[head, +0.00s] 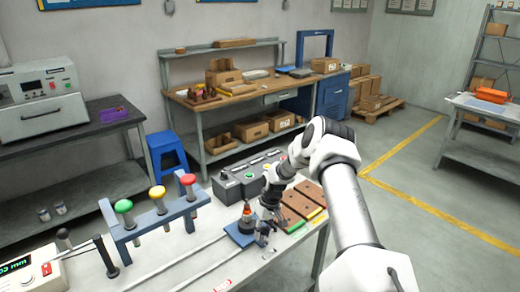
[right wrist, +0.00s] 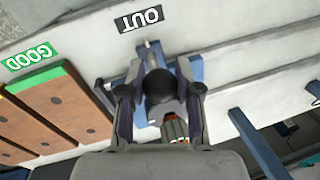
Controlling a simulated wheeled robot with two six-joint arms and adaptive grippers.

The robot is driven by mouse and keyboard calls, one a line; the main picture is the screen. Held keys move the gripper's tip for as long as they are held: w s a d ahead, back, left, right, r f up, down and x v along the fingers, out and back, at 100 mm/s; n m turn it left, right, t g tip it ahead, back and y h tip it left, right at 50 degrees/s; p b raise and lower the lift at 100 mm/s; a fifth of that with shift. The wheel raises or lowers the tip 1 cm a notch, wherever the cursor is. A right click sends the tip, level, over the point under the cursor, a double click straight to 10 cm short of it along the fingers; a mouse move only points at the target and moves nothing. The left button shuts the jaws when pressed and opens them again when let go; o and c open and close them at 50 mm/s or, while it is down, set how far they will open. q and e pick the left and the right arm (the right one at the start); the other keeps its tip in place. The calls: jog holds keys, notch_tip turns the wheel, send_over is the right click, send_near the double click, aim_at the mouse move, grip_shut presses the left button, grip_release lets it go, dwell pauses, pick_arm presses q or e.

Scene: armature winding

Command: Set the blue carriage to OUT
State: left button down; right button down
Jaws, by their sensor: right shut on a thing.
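The blue carriage (head: 239,236) sits at the right end of two pale rails (head: 190,258) on the bench in the head view. It carries an upright armature with orange windings (head: 247,213). My right gripper (head: 264,230) is at the carriage's right side. In the right wrist view its fingers (right wrist: 160,90) are shut around a round black knob (right wrist: 160,86), with blue carriage parts (right wrist: 196,68) beside it. The OUT label (right wrist: 140,18) lies just past the knob, in line with a grey-blue pointer (right wrist: 151,50). My left gripper is not in view.
Brown trays (head: 300,203) stand right of the carriage, with a green GOOD label (right wrist: 30,55). A grey control box (head: 248,176) is behind. A blue rack with coloured knobs (head: 155,215) and a display unit (head: 30,270) stand left. The rails between are clear.

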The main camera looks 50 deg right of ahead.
jog(key=shift+w+d+r, duration=0.1)
jog(key=shift+d, duration=0.05)
jog(key=c, duration=0.9)
grip_release()
jog(key=shift+c, duration=0.2)
jog(key=shift+o, duration=0.8)
jog(key=shift+d, duration=0.2)
jog(key=shift+r, duration=0.2)
notch_tip(320, 180, up, 11)
jog(key=s+d, duration=0.1)
jog(key=d, duration=0.1)
jog(key=shift+s, duration=0.1)
